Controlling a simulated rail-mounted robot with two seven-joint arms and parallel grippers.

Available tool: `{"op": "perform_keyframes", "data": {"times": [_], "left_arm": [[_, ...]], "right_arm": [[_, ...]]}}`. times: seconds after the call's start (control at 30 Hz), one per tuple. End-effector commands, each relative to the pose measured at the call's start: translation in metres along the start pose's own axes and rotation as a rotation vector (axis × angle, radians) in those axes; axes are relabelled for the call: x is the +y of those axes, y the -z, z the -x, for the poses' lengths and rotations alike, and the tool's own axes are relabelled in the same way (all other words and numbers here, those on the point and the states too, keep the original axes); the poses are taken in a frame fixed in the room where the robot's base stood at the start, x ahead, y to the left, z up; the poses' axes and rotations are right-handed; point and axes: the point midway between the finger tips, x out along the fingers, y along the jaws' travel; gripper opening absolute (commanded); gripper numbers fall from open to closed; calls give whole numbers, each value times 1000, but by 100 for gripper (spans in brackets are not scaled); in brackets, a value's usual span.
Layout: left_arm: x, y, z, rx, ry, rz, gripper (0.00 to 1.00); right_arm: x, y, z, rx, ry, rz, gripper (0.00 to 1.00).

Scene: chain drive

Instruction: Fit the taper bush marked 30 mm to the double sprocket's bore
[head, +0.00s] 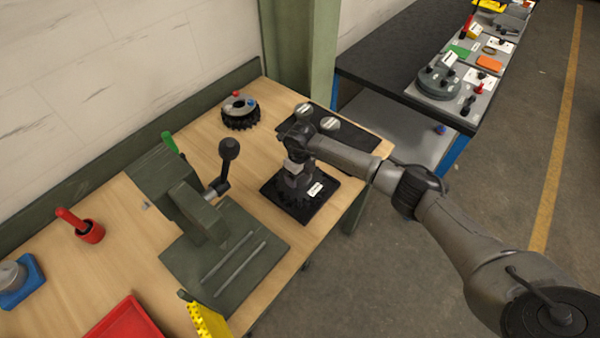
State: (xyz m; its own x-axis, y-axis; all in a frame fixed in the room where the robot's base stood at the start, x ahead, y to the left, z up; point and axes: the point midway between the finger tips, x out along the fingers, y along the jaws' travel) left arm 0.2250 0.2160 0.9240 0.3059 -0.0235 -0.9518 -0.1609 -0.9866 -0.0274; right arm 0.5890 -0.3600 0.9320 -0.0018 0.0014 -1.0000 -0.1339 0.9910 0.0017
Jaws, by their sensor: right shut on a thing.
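My right gripper (297,182) points down over a dark toothed sprocket (290,203) on a black mat. It is shut on a small grey piece that looks like a taper bush, at the middle of the sprocket. The jaws hide most of this piece, and I cannot read a mark on it or tell how deep it sits in the bore. Two grey round pieces with pale labels, a left one (304,110) and a right one (330,124), are on a dark mat at the back. My left gripper is not in view.
A dark green press-like fixture (205,215) with a black-knobbed lever stands left of the sprocket. Behind it is a toothed ring (241,116) with red and blue knobs. A grey side table (395,125) stands right.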

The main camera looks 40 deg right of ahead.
Motion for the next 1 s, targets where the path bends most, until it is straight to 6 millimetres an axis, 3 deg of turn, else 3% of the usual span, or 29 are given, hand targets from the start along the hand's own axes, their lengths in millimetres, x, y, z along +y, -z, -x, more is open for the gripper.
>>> {"op": "perform_keyframes", "data": {"times": [0.43,0.47,0.5,0.67,1.0], "left_arm": [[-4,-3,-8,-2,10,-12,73],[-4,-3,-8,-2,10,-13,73],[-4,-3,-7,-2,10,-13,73],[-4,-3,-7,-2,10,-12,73],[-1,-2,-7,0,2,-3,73]], "right_arm": [[0,-1,-10,-3,0,0,37],[0,-1,-10,-3,0,0,81],[0,-1,-9,-3,0,0,84],[0,0,-9,-2,0,0,100],[0,0,-3,-1,0,0,100]]}}
